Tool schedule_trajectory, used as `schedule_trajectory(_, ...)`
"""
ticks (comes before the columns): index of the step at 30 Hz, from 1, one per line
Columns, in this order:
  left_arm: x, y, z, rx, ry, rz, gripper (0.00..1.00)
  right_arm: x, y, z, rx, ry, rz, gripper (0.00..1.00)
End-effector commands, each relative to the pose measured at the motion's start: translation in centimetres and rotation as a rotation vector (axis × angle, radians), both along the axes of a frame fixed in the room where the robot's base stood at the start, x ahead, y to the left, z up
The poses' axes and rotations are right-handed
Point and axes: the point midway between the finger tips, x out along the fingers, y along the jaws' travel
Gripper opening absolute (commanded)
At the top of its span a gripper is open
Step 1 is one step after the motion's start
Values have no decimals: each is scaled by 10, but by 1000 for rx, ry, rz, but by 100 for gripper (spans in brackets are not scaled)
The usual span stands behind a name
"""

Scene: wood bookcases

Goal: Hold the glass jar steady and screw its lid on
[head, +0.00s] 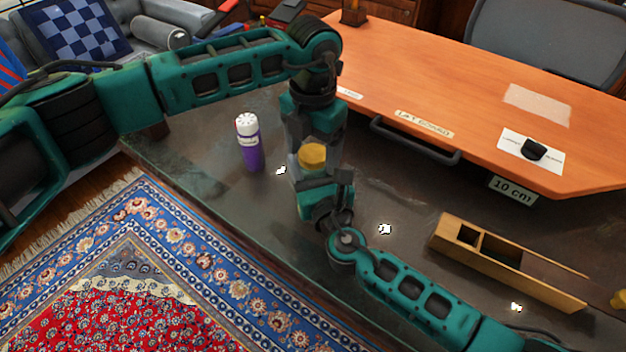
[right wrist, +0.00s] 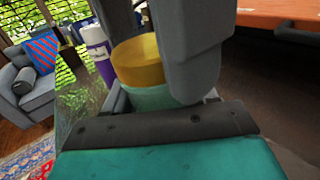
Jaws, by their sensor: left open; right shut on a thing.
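The glass jar (right wrist: 150,98) shows pale green in the right wrist view, with the yellow lid (right wrist: 138,62) on top of it. In the head view the lid (head: 313,155) is seen from above, and the jar is mostly hidden. My right gripper (head: 322,184) is shut on the jar from the front. My left gripper (head: 312,148) comes down from above and is open, its grey fingers (right wrist: 192,55) close around the lid. I cannot tell whether they touch it, or how tightly the lid sits.
A purple bottle with a white cap (head: 250,145) stands left of the jar on the dark tabletop (head: 200,160). A wooden divided box (head: 470,250) lies at the right. Small white bits are scattered about.

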Motion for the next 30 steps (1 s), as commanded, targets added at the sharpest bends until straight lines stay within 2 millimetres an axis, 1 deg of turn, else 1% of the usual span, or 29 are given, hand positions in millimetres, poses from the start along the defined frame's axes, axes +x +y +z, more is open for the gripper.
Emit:
schedule_trajectory(5, 0, 0, 0, 0, 0, 0, 76, 0, 0, 0, 0, 1, 0, 0)
schedule_trajectory(23, 0, 0, 0, 0, 0, 0, 19, 0, 0, 0, 0, 1, 0, 0)
schedule_trajectory(24, 0, 0, 0, 0, 0, 0, 59, 0, 0, 0, 0, 1, 0, 0)
schedule_trajectory(30, 0, 0, 0, 0, 0, 0, 78, 0, 0, 0, 0, 1, 0, 0)
